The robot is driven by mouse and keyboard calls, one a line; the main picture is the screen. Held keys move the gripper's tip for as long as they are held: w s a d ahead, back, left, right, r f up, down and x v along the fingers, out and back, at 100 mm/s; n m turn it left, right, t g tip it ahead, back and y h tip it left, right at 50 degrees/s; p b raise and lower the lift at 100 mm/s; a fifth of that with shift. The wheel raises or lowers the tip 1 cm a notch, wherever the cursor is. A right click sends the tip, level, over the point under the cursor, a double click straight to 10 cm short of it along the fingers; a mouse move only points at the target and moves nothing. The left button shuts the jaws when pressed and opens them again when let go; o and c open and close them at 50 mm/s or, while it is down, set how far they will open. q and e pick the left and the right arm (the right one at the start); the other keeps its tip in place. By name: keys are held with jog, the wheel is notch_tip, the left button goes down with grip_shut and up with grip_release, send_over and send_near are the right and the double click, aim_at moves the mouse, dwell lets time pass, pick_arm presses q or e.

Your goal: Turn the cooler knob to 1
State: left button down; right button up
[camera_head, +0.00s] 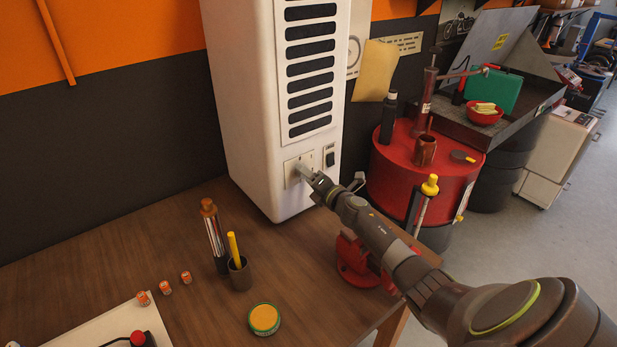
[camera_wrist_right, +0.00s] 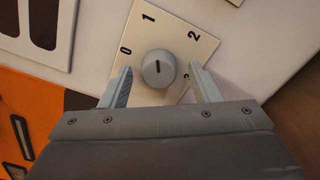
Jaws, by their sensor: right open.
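The white cooler (camera_head: 240,95) stands on the wooden workbench against the wall. Low on its front is a pale square dial plate (camera_head: 290,180). In the right wrist view the plate (camera_wrist_right: 180,32) carries the digits 0, 1, 2 and a partly hidden 3. The round grey knob (camera_wrist_right: 158,70) has a short dark mark running roughly up and down in that view, its upper end toward the side of the 1. My right gripper (camera_wrist_right: 160,80) is open, with one finger on each side of the knob and visible gaps. The head view shows my right gripper (camera_head: 309,177) at the plate, hiding much of the knob. My left gripper is out of view.
A dark rocker switch (camera_head: 330,156) sits right of the dial plate. On the bench are a pen cup (camera_head: 240,274), an orange-capped bottle (camera_head: 213,235), a yellow-topped tin (camera_head: 264,319) and a red vise base (camera_head: 357,262). A red drum (camera_head: 390,170) stands to the right.

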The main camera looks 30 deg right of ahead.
jog(key=s, duration=0.7)
jog(key=shift+s+d, duration=0.25)
jog(key=shift+d, duration=0.05)
dwell(0.5)
